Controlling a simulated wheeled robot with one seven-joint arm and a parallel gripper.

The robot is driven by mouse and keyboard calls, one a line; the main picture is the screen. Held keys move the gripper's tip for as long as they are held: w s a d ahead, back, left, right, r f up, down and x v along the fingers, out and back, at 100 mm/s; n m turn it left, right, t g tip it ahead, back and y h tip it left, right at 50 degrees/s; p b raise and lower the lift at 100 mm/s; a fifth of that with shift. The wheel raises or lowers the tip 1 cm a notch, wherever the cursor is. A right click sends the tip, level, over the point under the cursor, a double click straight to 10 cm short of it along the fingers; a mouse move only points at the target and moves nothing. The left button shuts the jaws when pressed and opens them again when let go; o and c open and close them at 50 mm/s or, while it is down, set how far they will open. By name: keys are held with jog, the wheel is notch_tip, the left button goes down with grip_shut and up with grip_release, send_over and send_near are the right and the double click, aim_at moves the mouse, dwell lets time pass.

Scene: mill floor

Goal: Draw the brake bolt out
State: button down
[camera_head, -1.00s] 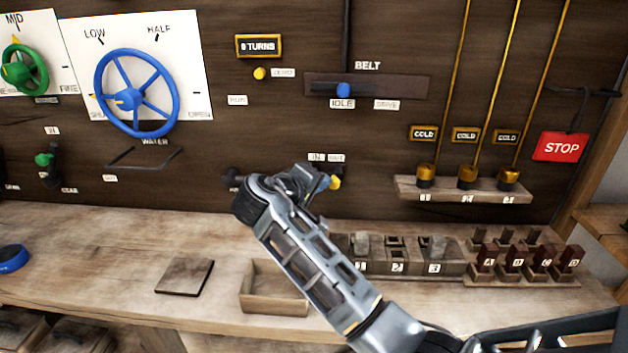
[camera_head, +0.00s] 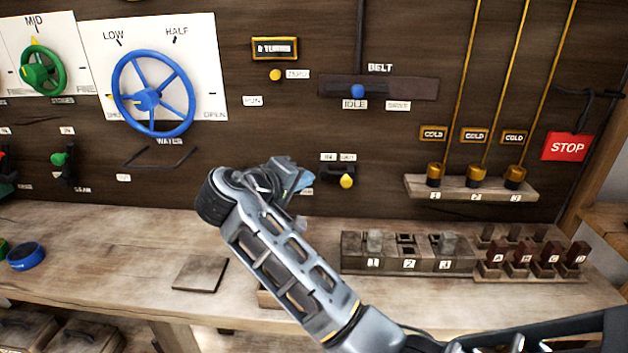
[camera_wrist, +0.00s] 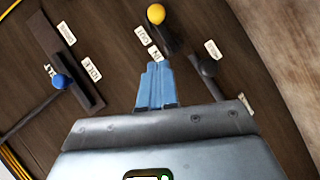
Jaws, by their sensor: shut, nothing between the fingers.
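The likely brake bolt is a yellow-tipped dark knob (camera_head: 346,181) on the dark panel, just below two small labels that read IN and OUT in the wrist view. It also shows at the top of the wrist view (camera_wrist: 156,14), on a dark stem. My gripper (camera_head: 304,181) is in front of the panel, a little left of the yellow knob and apart from it. Its blue fingers (camera_wrist: 157,66) are shut together and empty. In the wrist view they point toward the IN label, with the knob beyond their tips.
The belt lever (camera_head: 358,91) is above. Below are the bench (camera_head: 120,245), a numbered block row (camera_head: 408,264) and lettered pieces (camera_head: 525,257). A shelf (camera_head: 470,188) is at right.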

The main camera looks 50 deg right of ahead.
jog(key=shift+v, duration=1.75)
